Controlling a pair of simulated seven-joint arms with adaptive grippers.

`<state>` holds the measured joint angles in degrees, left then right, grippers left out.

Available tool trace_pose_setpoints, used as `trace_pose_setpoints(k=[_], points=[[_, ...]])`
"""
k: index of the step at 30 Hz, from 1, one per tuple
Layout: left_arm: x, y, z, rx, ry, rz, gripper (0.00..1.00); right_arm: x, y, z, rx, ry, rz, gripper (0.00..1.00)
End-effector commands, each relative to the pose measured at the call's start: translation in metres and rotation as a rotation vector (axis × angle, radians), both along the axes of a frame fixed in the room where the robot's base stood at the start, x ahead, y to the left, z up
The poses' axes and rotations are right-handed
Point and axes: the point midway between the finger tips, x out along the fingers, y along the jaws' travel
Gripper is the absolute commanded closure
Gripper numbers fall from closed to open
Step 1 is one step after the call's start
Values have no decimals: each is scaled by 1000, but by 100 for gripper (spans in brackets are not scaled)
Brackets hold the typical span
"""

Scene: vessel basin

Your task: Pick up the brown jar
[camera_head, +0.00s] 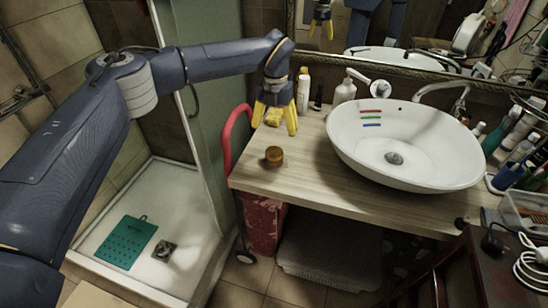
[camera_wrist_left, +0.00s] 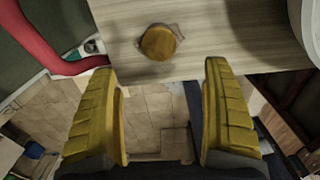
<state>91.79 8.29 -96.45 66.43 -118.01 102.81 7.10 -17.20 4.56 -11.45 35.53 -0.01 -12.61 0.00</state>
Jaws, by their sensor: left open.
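The brown jar (camera_head: 274,156) is small and round with an amber-brown lid. It stands on the wooden counter (camera_head: 330,190) near its left front edge. In the left wrist view the jar (camera_wrist_left: 158,42) shows from above, beyond the fingertips and a little left of the middle between them. My left gripper (camera_head: 275,118) has yellow fingers and hangs over the back of the counter, behind and above the jar. In the left wrist view its fingers (camera_wrist_left: 165,75) are wide apart with nothing between them. My right gripper is not in view.
A white basin (camera_head: 352,155) stands on the counter to the right. White bottles (camera_head: 303,90) stand at the back behind the gripper. A red curved handle (camera_head: 228,135) rises beside the counter's left edge. The counter around the jar is clear.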

Motion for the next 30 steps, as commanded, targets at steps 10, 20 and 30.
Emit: trace_pose_setpoints(k=[10, 20, 30], points=[[0, 0, -61, -3, 2, 2, 17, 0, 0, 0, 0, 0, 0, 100], [0, 0, -84, -3, -1, 1, 17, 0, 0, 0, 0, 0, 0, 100], [0, 1, -105, -3, 2, 3, 17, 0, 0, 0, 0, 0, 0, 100]])
